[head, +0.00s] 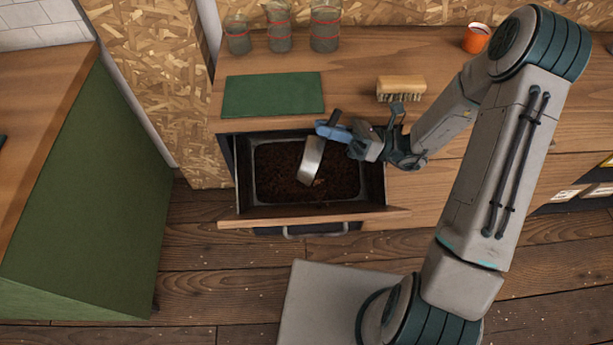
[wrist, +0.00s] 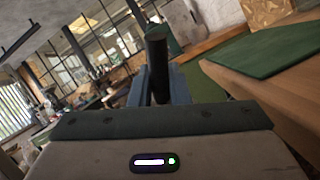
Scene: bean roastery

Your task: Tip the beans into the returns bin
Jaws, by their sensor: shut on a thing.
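My gripper (head: 336,131) is shut on the dark handle of a metal scoop (head: 312,160), above an open drawer. The scoop is tilted steeply, its open end down and toward the drawer's front. A few brownish bits (head: 318,183) show at its lower end; I cannot tell whether they are falling or lying below. The bin (head: 258,190) is a metal-rimmed tray set in the drawer, with dark brown beans (head: 275,165) across its bottom. In the wrist view the dark handle (wrist: 157,62) stands up between the blue fingers; the scoop's bowl is hidden there.
The drawer's wooden front (head: 315,218) juts out from the counter. On the counter are a green mat (head: 273,95), a brush (head: 401,86), several glass jars (head: 325,28) and an orange cup (head: 476,38). A green-sided counter (head: 95,190) stands at the left.

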